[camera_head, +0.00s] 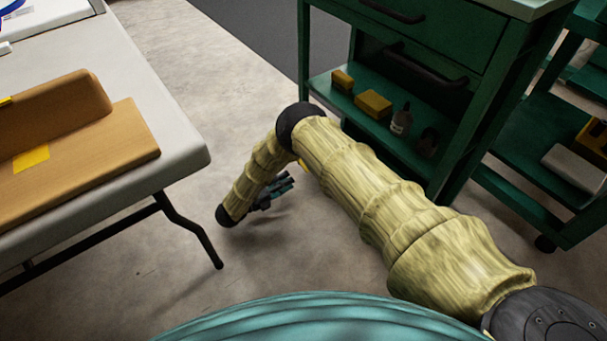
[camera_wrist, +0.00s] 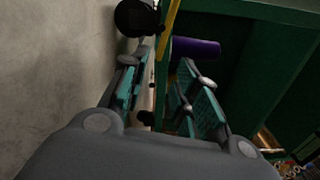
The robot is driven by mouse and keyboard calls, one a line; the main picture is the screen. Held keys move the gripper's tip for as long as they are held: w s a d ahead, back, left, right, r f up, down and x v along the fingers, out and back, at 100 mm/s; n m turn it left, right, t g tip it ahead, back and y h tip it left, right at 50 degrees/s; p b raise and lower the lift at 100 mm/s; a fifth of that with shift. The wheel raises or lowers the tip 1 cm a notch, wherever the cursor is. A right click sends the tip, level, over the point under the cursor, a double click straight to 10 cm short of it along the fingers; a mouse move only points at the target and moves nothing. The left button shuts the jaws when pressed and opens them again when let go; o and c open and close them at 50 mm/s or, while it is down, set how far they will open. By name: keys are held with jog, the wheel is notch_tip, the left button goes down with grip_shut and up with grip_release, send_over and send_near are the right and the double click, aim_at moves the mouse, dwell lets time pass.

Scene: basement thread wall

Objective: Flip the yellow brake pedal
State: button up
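A narrow yellow strip (camera_wrist: 172,20), which may be the yellow brake pedal, stands beyond my fingers in the wrist view, beside a round black part that looks like a caster wheel (camera_wrist: 135,17). In the head view only a small yellow bit (camera_head: 304,165) shows at the edge of my arm; the rest is hidden behind it. My gripper (camera_wrist: 164,58) is open, with a gap between its teal-padded fingers and nothing clearly held. In the head view my gripper (camera_head: 275,191) is low near the floor, left of the green cart. I cannot tell whether it touches the strip.
The green cart (camera_head: 455,125) has drawers and a shelf with yellow boxes (camera_head: 373,103) and a bottle (camera_head: 401,121). Another green cart (camera_head: 540,190) stands at right. A white table (camera_head: 185,150) with wooden boards (camera_head: 110,150) is at left. Floor (camera_head: 130,275) between is clear.

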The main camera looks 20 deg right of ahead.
jog(key=b+x, duration=0.3)
jog(key=x, duration=0.4)
jog(key=shift+w+d+f, duration=0.1)
jog(key=shift+d+f, duration=0.05)
jog(key=shift+d, duration=0.1)
jog(key=shift+w+d+b, duration=0.2)
jog(key=shift+d+b, duration=0.15)
jog(key=shift+d, duration=0.15)
jog(key=shift+c, duration=0.4)
grip_shut()
